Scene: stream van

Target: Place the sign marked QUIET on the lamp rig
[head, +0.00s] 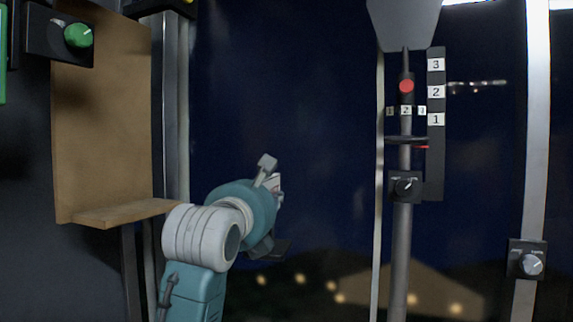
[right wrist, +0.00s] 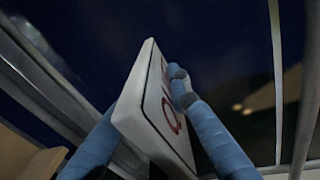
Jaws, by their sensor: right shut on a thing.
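The white sign (right wrist: 150,108) with red lettering shows close up in the right wrist view. A red Q is readable on its face; the rest of the word is partly hidden. The blue fingers of my right gripper are shut on the sign, which is tilted. In the head view my right gripper (head: 270,190) is mid-frame, mostly hidden by its own wrist, and only a sliver of the sign shows. A grey pole (head: 401,245) under a pale hood (head: 405,22), probably the lamp rig, stands to the right, well apart from the gripper. My left gripper is out of view.
The pole carries a red button (head: 406,86) and a knob box (head: 405,187). A black strip (head: 435,155) numbered 3, 2, 1 is beside it. A brown board with a ledge (head: 105,140) is at left. Open dark space lies between gripper and pole.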

